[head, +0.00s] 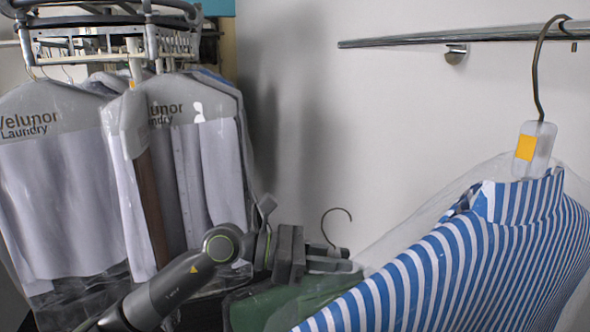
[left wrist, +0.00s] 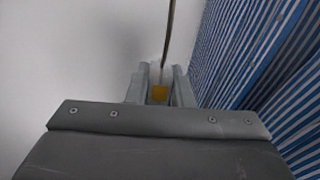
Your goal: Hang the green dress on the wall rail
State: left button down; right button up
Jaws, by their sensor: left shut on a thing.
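The green dress (head: 285,303) is low in the middle of the head view, partly hidden behind the striped shirt and below my left gripper. My left gripper (head: 335,260) is shut on the dress's hanger, just under its thin hook (head: 337,215), which stands up free. The left wrist view shows the fingers (left wrist: 160,82) on either side of the hanger neck with its yellow tag (left wrist: 159,93). The wall rail (head: 470,36) runs along the upper right, above and apart from the hook. My right gripper is not in view.
A blue-and-white striped shirt (head: 455,265) in clear plastic hangs from the rail's right end, close to my left gripper. It also shows in the left wrist view (left wrist: 255,60). Bagged shirts (head: 65,200) hang on a carousel (head: 105,30) at left. The rail's left part is empty.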

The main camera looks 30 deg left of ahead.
pick_arm(q)
jog(key=s+a+r+n+t+y+b, duration=0.1)
jog(key=s+a+r+n+t+y, duration=0.15)
jog(key=r, duration=1.25)
jog(key=s+a+r+n+t+y+b, duration=0.1)
jog(key=s+a+r+t, duration=0.15)
jog(key=r, duration=1.15)
jog(key=w+d+g+p, duration=0.1)
jog(key=w+d+p, duration=0.2)
jog(key=w+p, duration=0.3)
jog(key=shift+w+d+p, duration=0.35)
jog(key=shift+d+p, duration=0.05)
jog(key=shift+p, duration=0.1)
jog(key=shift+w+d+r, duration=0.2)
jog(key=shift+d, duration=0.05)
jog(key=shift+r+p+x, duration=0.15)
jog(key=shift+p+x, duration=0.5)
jog(key=shift+x, duration=0.5)
jog(key=shift+r+p+x, duration=0.2)
jog(key=shift+p+x, duration=0.4)
jog(key=shift+x, duration=0.55)
